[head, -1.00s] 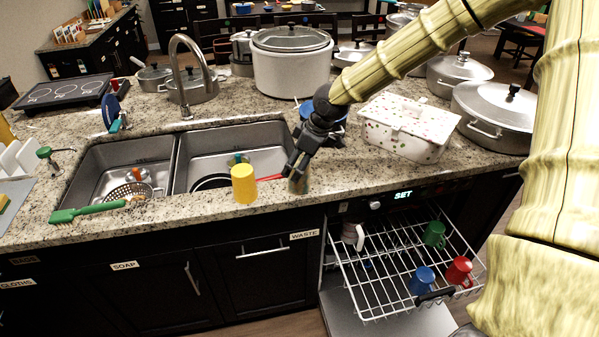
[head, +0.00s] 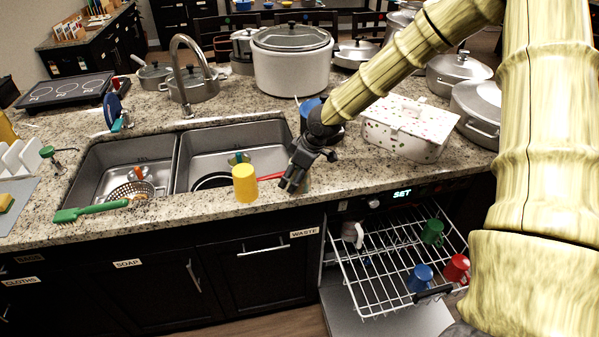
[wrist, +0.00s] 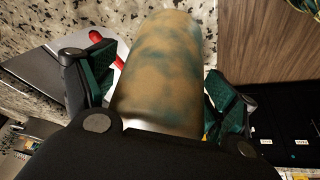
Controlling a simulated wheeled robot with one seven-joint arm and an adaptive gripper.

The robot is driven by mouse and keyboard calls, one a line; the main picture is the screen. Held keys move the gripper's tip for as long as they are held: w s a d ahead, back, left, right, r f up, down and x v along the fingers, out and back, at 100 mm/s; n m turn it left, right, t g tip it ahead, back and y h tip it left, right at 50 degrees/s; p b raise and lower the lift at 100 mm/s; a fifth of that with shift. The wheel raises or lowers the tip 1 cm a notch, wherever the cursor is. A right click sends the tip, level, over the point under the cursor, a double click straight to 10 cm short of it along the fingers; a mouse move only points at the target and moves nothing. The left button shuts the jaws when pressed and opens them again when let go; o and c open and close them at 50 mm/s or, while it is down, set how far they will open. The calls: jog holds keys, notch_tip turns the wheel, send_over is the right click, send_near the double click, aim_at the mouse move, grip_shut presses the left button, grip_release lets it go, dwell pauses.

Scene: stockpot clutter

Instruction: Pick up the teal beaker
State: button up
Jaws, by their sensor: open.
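The teal beaker (wrist: 165,75) is a cylinder with mottled teal and tan-brown patches. In the wrist view it fills the space between my two fingers, and its lower end is hidden by my gripper body. In the head view only a sliver of the beaker (head: 307,183) shows behind my gripper, at the front edge of the counter right of the yellow cup. My gripper (head: 289,185) is open, pointing down at the beaker. In the wrist view my gripper (wrist: 158,88) has one finger on each side of the beaker; I cannot tell whether they touch it.
A yellow cup (head: 245,183) stands close on the left at the counter edge. The double sink (head: 205,150) lies behind it, with a red-handled pan inside. A spotted white container (head: 405,145) is to the right. The pulled-out dish rack (head: 385,270) holds several mugs below.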

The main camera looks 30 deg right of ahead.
jog(key=c, duration=1.1)
jog(key=shift+r, duration=0.1)
jog(key=shift+w+r+b, duration=0.1)
jog(key=shift+r+b, duration=0.2)
jog(key=shift+r, duration=0.25)
notch_tip(320, 180, up, 2)
jog(key=shift+r+b, duration=0.1)
jog(key=shift+b, duration=0.35)
jog(key=shift+s+d+r+b, duration=0.25)
jog(key=shift+s+d+b, duration=0.2)
jog(key=shift+s+d, duration=1.4)
jog(key=shift+s+d+r+b, duration=0.25)
jog(key=shift+s+d+b, duration=0.2)
jog(key=shift+s+d, duration=1.4)
jog(key=shift+s+d+r+b, duration=0.25)
jog(key=shift+s+d+b, duration=0.2)
jog(key=shift+s+d, duration=1.4)
